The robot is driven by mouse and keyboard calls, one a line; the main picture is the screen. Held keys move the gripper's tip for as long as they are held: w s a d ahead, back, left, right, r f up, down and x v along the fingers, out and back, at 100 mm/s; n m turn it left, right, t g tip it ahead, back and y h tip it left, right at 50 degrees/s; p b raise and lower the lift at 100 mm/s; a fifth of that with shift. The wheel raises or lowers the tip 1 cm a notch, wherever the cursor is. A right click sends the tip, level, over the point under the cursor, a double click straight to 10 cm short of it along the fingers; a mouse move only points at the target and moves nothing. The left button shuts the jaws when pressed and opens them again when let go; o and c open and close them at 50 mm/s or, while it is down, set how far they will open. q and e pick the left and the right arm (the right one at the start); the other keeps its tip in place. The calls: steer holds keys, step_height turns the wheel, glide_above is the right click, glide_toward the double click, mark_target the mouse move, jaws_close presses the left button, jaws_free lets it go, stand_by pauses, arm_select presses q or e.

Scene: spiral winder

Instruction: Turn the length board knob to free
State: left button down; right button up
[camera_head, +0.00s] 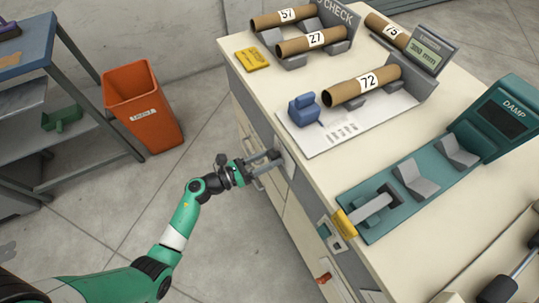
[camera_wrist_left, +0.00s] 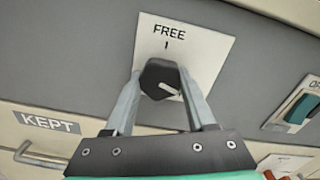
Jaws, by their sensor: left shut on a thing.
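The length board knob (camera_wrist_left: 158,76) is a dark, faceted knob on a white plate (camera_wrist_left: 205,50) on the grey front of the bench. Above it the plate reads FREE with a short tick mark. The white pointer line on the knob points to the lower right, away from the FREE tick. My left gripper (camera_wrist_left: 160,84) has one finger on each side of the knob and is shut on it. In the head view my left gripper (camera_head: 268,163) reaches the bench front, where it mostly hides the knob. My right gripper is not in view.
A KEPT label (camera_wrist_left: 48,122) and a drawer handle (camera_wrist_left: 40,158) are left of the knob in the wrist view; a green switch (camera_wrist_left: 299,108) is to its right. Cardboard tubes (camera_head: 362,84) and the teal DAMP fixture (camera_head: 505,113) stand on the bench. An orange bin (camera_head: 145,112) is on the floor.

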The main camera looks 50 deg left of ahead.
arm_select(q)
steer(key=n+p, duration=0.1)
steer(key=n, duration=0.1)
steer(key=n+p, duration=0.2)
steer(key=n, duration=0.1)
steer(key=shift+r+n, duration=0.2)
steer(key=shift+n, duration=0.1)
steer(key=n+p, duration=0.3)
steer(key=n, duration=0.2)
steer(key=n+p, duration=0.2)
steer(key=n, duration=0.3)
steer(key=shift+n, duration=0.4)
steer(key=n+p, duration=0.1)
steer(key=n, duration=0.4)
steer(key=shift+n, duration=0.3)
steer(key=shift+c, duration=1.1)
jaws_free()
